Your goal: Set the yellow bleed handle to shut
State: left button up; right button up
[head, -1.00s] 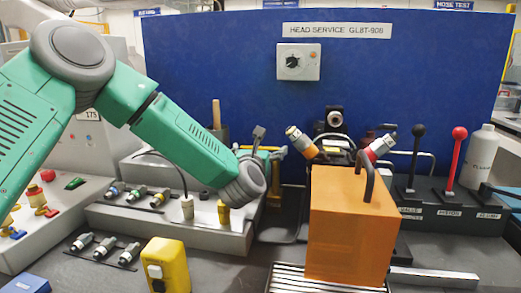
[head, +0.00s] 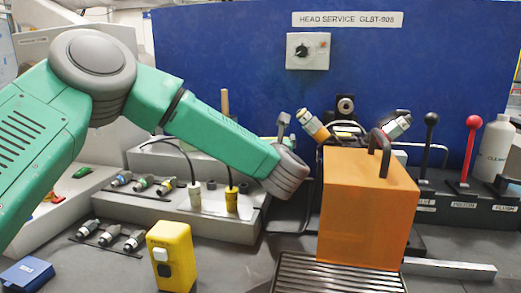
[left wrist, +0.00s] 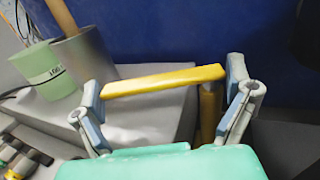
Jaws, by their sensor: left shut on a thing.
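The yellow bleed handle (left wrist: 150,81) is a flat bar that lies nearly level across the left wrist view. Its right end meets a yellow upright stem (left wrist: 209,112). My left gripper (left wrist: 164,80) is shut on this bar, with one finger at each end of it. In the head view my left wrist hides the handle and most of the gripper; one grey finger (head: 283,124) shows above the wrist. My right gripper is in neither view.
An orange block (head: 365,215) with a dark handle stands just right of my wrist. A grey plug bench (head: 170,212) with two cabled plugs lies to the left. A yellow box (head: 172,258) is in front. Black and red levers (head: 472,150) stand far right.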

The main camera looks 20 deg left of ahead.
pick_arm(q)
jog(key=shift+s+d+n+g+y, duration=0.15)
jog(key=shift+n+g+y, duration=0.3)
jog(key=shift+y, duration=0.25)
jog(key=o, duration=1.3)
